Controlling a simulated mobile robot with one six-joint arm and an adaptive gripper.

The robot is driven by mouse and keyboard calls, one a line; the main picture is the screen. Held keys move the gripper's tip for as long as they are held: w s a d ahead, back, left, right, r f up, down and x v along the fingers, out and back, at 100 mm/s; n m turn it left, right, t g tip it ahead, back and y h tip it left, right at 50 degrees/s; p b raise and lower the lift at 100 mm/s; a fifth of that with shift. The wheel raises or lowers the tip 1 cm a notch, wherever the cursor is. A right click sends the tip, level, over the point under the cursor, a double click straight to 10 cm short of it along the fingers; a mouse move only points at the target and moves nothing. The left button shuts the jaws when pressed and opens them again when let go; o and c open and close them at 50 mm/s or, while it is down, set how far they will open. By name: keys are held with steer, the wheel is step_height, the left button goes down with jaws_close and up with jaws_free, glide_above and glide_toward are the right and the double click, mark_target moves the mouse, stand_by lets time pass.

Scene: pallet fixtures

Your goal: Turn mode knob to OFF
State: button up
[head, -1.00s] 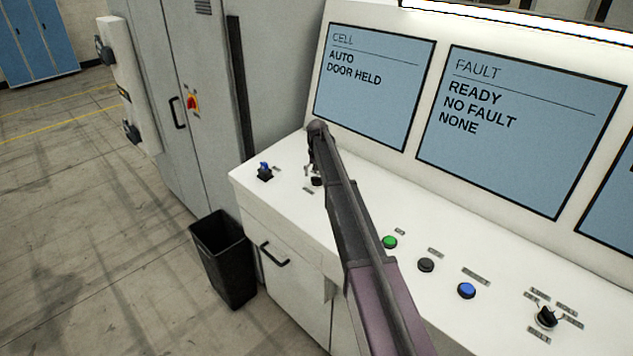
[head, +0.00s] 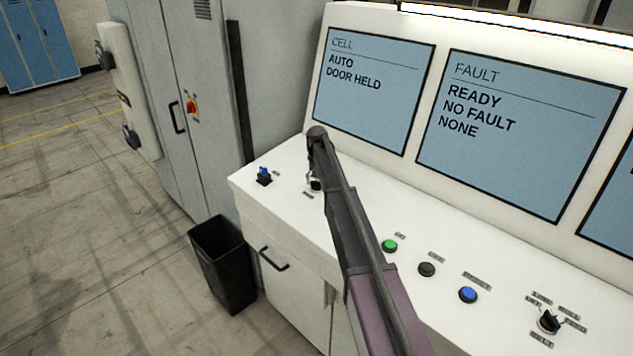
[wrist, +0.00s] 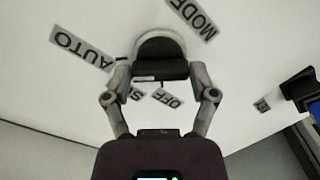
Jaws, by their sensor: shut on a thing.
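The black mode knob (wrist: 160,58) sits on a pale round base in the wrist view, between the fingertips of my gripper (wrist: 160,72). My gripper is shut on the knob's grip, one finger on each side. Around the knob are the labels MODE (wrist: 195,18), AUTO (wrist: 81,49), OFF (wrist: 169,97) and one partly hidden behind a finger. The knob's grip lies crosswise in the wrist view; I cannot tell which label it points to. In the head view the knob (head: 316,185) is mostly hidden by my arm. The left screen (head: 375,88) reads CELL, AUTO, DOOR HELD.
A blue-topped switch (head: 264,176) stands left of the knob on the white console. Green (head: 389,246), black (head: 427,269) and blue (head: 467,294) buttons and another black knob (head: 549,321) lie to the right. A black bin (head: 224,270) stands on the floor.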

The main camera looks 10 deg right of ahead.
steer(key=shift+n, duration=0.3)
steer(key=n, duration=0.8)
steer(key=shift+s+n, duration=0.1)
steer(key=shift+n, duration=0.3)
steer(key=n, duration=0.8)
steer(key=shift+n, duration=0.3)
steer(key=o, duration=1)
steer(key=shift+o, duration=0.2)
